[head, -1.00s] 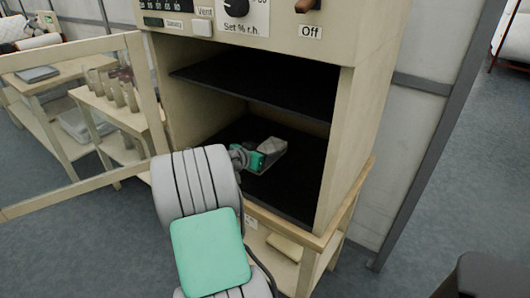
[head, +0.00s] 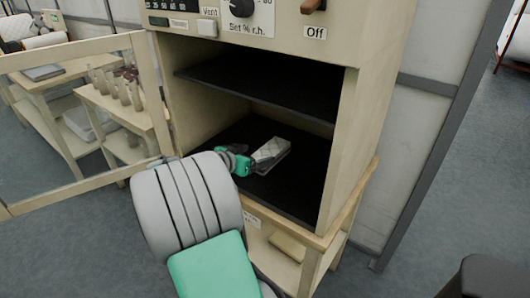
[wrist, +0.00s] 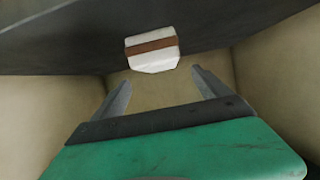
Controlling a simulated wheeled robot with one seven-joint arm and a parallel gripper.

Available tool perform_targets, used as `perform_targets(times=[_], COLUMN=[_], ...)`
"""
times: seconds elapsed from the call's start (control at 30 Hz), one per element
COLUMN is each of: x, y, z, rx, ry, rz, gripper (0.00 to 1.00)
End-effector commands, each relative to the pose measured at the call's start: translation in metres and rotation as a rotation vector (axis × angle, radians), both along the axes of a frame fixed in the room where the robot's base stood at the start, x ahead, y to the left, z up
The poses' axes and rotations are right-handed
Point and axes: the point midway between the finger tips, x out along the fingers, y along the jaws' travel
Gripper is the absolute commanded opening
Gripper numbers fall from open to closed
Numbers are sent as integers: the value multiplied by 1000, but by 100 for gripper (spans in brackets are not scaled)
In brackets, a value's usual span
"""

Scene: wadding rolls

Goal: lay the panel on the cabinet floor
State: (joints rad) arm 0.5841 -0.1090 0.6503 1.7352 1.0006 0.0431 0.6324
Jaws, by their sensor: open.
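The panel (head: 272,152) is a small pale slab lying on the black cabinet floor (head: 295,195), below the dark middle shelf. In the wrist view the panel (wrist: 152,50) is white with a brown band and rests against the dark surface, which fills the top of the picture. My gripper (head: 249,163) is inside the cabinet, just left of the panel. In the wrist view my gripper (wrist: 157,78) has its two fingers wide apart with nothing between them, and the panel is beyond the tips. The fingertips are hard to make out in the head view.
The dark middle shelf (head: 260,88) spans the cabinet above my gripper. The glazed door (head: 80,120) stands open at the left. Bare floor shows in front of the panel.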

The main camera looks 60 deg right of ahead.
Motion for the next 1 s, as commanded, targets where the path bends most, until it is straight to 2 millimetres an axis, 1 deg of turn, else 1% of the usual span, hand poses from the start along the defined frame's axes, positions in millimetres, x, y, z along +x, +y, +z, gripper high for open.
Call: perform_targets(times=[0.03, 0.13, 0.2, 0.33, 0.37, 0.4, 0.43, 0.47, 0.5, 0.53, 0.57, 0.6, 0.63, 0.67, 0.7, 0.77, 0.8, 0.83, 0.9, 0.93, 1.0], x=[3, 5, 5, 8, 11, 20, 30, 42, 60, 73, 86, 98, 103, 105, 102, 89, 77, 68, 48, 42, 33], y=[11, 26, 31, 37, 41, 51, 62, 78, 106, 132, 162, 207, 242, 276, 321, 380, 412, 431, 464, 472, 483], z=[5, 11, 13, 14, 12, 7, 3, -3, -13, -20, -28, -38, -44, -49, -55, -61, -63, -65, -68, -69, -70], rx=[-1, -1, 0, 9, 23, 61, 100, 152, 234, 302, 373, 465, 528, 586, 652, 730, 765, 787, 817, 825, 834], ry=[-2, 0, 0, 0, 1, 6, 13, 25, 49, 74, 108, 163, 210, 263, 335, 447, 517, 566, 657, 684, 720], rz=[5, 4, 2, 8, 23, 59, 102, 157, 251, 337, 434, 577, 687, 798, 944, 1150, 1271, 1350, 1489, 1530, 1580], gripper=[86, 86, 86, 86, 86, 86, 86, 86, 86, 86, 86, 86, 86, 86, 86, 86, 86, 86, 86, 86, 86])
